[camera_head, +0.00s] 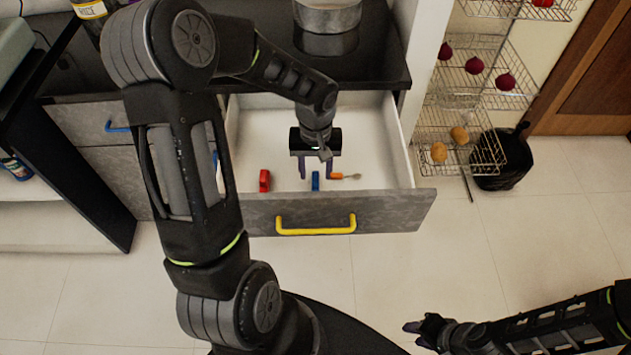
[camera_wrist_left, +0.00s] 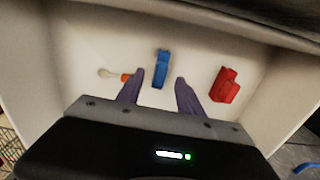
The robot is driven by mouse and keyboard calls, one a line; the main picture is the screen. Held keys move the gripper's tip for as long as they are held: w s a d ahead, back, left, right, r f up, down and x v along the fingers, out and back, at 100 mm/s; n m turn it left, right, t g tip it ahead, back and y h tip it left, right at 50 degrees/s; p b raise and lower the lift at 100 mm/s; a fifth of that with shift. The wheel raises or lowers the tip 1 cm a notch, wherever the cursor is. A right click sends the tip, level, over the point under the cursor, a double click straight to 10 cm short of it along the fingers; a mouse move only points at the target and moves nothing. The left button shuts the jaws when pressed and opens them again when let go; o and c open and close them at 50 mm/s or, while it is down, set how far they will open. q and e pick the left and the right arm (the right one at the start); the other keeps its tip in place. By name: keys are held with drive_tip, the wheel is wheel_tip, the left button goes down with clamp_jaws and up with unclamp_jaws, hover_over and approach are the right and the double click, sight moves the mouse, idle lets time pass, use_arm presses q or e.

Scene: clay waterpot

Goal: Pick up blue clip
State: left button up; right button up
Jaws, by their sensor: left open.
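The blue clip (camera_head: 315,181) lies on the white floor of the open drawer, close to the drawer's front panel. In the left wrist view the blue clip (camera_wrist_left: 160,69) shows between and just beyond the fingertips. My left gripper (camera_head: 316,176) is open and points down into the drawer, with one purple finger on each side of the clip and nothing held. In the left wrist view my left gripper (camera_wrist_left: 160,80) is apart from the clip at both sides. My right gripper (camera_head: 421,329) is at the lower right, away from the drawer; its jaw opening is too small to judge.
A red clip (camera_head: 265,181) lies left of the blue clip in the drawer. An orange-handled utensil (camera_head: 343,176) lies just to its right. The drawer front (camera_head: 385,209) has a yellow handle (camera_head: 315,225). A pot (camera_head: 327,15) stands on the dark counter above.

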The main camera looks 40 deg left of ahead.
sight(316, 177)
use_arm(q)
wheel_tip(316, 177, down, 5)
drive_tip(key=shift+f, duration=0.1)
idle(0.3)
drive_tip(key=shift+c, duration=0.2)
idle(0.3)
clamp_jaws()
idle(0.5)
